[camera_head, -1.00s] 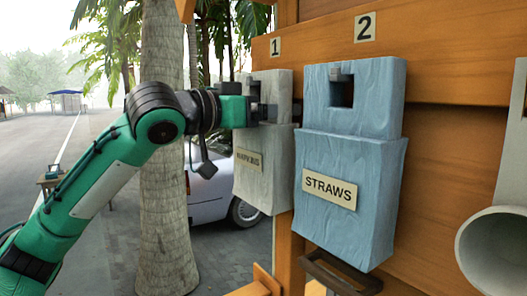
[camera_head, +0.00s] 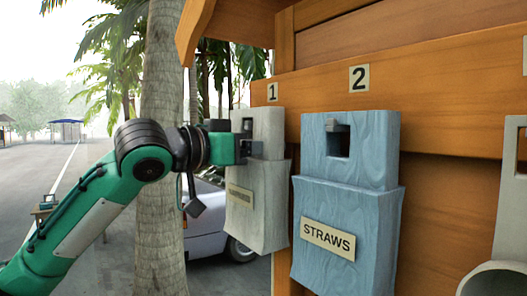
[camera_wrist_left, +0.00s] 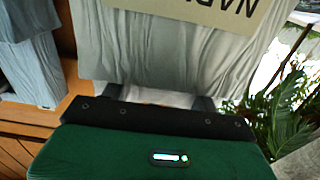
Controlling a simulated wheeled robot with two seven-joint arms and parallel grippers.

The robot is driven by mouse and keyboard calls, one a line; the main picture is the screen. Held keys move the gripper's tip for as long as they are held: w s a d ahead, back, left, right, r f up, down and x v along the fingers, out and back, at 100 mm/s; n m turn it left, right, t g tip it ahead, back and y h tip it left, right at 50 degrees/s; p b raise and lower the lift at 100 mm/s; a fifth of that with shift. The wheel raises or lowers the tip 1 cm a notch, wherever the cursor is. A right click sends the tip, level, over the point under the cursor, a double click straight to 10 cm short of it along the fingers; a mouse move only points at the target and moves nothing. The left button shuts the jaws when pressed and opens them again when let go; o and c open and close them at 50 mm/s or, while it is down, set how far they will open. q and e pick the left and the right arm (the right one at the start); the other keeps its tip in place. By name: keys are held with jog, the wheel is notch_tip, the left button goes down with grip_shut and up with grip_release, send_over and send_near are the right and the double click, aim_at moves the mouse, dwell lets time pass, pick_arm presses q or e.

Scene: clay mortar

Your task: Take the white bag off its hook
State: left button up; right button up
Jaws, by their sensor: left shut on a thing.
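The white bag (camera_head: 256,212) hangs upright against the orange wooden wall, below the number 1 plate. A label is on its front, too small to read fully in the head view. My left gripper (camera_head: 252,148) is shut on the white bag at its upper part, around the slot. A small grey block shows in the slot just above the fingers; I cannot tell whether the bag still bears on its hook. In the left wrist view the bag's pale cloth (camera_wrist_left: 170,50) and part of its label fill the space before the fingers (camera_wrist_left: 160,100). My right gripper is out of view.
A blue bag labelled STRAWS (camera_head: 342,235) hangs close to the right on its own hook (camera_head: 338,128), below the number 2 plate (camera_head: 359,78). A pale holder with a round mouth (camera_head: 507,190) is at the far right. A palm trunk (camera_head: 160,240) and a car stand behind.

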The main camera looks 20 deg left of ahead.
pick_arm(q)
jog(key=s+a+r+p, duration=0.3)
jog(key=s+a+r, duration=0.3)
jog(key=s, duration=0.4)
jog(key=shift+a+r, duration=0.4)
jog(key=shift+a, duration=0.5)
jog(key=shift+f, duration=0.25)
jog(key=shift+f+b, duration=0.6)
jog(key=shift+f, duration=0.25)
jog(key=shift+f+b, duration=1.3)
jog(key=shift+f, duration=0.8)
